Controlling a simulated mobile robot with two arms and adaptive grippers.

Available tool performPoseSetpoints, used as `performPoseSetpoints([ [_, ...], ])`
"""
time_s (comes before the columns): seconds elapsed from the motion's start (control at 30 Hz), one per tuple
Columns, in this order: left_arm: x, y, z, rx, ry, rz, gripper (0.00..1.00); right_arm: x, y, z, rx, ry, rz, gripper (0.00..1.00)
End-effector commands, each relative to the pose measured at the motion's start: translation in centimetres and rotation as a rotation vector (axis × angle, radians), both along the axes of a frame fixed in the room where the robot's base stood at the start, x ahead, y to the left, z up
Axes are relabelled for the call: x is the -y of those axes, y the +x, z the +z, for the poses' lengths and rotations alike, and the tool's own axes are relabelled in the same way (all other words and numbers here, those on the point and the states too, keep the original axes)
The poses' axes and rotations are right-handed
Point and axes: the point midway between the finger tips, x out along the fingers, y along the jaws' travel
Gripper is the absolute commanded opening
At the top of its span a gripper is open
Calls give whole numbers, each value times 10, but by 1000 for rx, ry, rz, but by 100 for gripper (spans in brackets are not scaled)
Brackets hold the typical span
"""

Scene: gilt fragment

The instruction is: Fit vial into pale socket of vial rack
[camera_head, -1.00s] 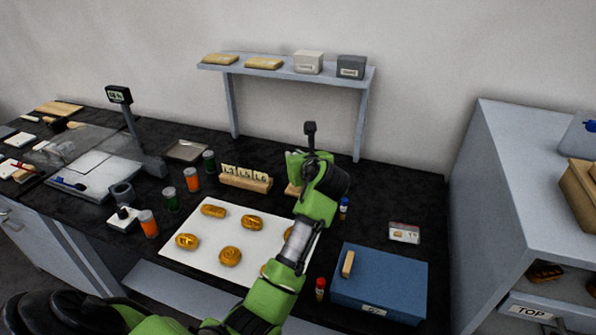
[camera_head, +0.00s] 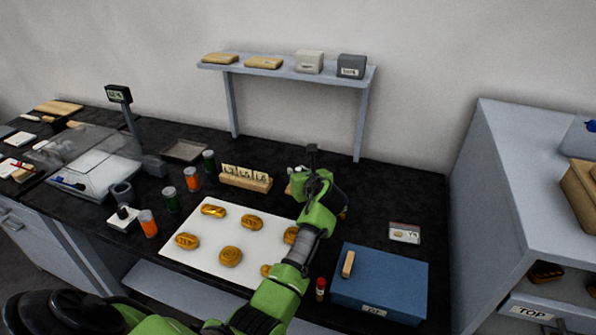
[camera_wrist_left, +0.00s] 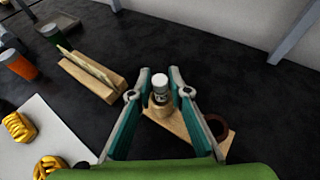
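A small vial with a white cap (camera_wrist_left: 160,84) stands upright in the pale wooden socket (camera_wrist_left: 160,106) of the vial rack (camera_wrist_left: 185,130), in the left wrist view. The rack also has a dark reddish-brown ring socket (camera_wrist_left: 216,126) at its right, which looks empty. My left gripper (camera_wrist_left: 161,76) has its fingers on both sides of the vial, with a narrow gap showing on each side. In the head view my left gripper (camera_head: 304,178) is over the rack and hides most of it; the vial cannot be seen there. My right gripper is not in view.
A wooden holder with lettered cards (camera_head: 246,180) stands left of the rack. A white board with pastries (camera_head: 205,255) lies in front. A blue box (camera_head: 385,285) and a red-capped vial (camera_head: 320,288) are at front right. A raised shelf (camera_head: 290,70) stands behind.

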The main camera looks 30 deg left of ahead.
Motion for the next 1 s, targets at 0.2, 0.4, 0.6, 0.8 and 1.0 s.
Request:
performPoseSetpoints([
  [0.2,0,1,4,6,4,-1,28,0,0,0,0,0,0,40],
  [0.4,1,0,6,8,5,-1,28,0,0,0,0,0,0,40],
  [0.6,18,-13,16,10,5,-3,28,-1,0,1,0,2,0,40],
  [0.8,47,-38,31,11,4,-3,28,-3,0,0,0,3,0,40],
  [1.0,72,-60,45,9,5,-2,28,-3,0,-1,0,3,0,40],
])
